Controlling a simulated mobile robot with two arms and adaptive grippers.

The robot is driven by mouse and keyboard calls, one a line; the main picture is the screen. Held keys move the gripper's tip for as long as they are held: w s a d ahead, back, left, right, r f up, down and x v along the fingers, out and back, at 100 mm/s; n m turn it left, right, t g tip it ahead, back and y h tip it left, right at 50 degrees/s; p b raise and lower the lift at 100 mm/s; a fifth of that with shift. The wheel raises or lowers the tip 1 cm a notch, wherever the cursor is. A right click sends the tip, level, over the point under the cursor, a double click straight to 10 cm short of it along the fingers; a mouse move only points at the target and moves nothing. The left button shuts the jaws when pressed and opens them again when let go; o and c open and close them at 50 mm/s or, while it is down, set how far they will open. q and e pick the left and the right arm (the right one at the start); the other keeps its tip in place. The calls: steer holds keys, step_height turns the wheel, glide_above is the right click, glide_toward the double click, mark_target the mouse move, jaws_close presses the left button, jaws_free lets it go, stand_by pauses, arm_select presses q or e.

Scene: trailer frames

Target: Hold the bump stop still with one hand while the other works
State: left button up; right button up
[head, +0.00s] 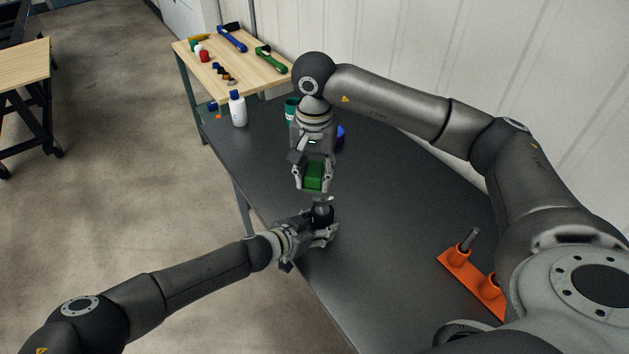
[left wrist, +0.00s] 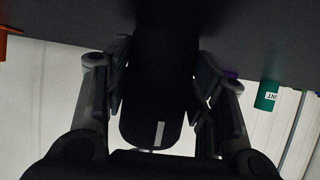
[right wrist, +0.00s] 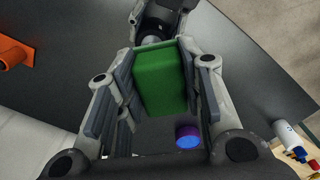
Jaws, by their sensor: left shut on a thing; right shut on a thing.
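The bump stop (head: 322,213) is a dark, rounded piece standing upright over the dark table, with a small bright metal piece at its top. My left gripper (head: 325,232) is shut around it low down. In the left wrist view the dark body (left wrist: 158,95) fills the space between the fingers. My right gripper (head: 312,186) is shut on a green block (right wrist: 160,78), just above and behind the bump stop in the head view. A small gap shows between block and bump stop there. In the right wrist view the bump stop's metal piece (right wrist: 151,41) is partly hidden by the block.
An orange holder (head: 446,263) with a dark rod sits at the table's right. A white bottle (head: 238,111), a teal container (head: 291,110) and a blue-purple round item (right wrist: 187,136) stand toward the far end. A wooden-topped table (head: 225,82) with tools lies beyond. The middle right is clear.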

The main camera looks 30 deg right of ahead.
steer(key=shift+r, duration=1.2)
arm_select(q)
steer(key=o, duration=0.9)
steer(key=shift+v, duration=5.95)
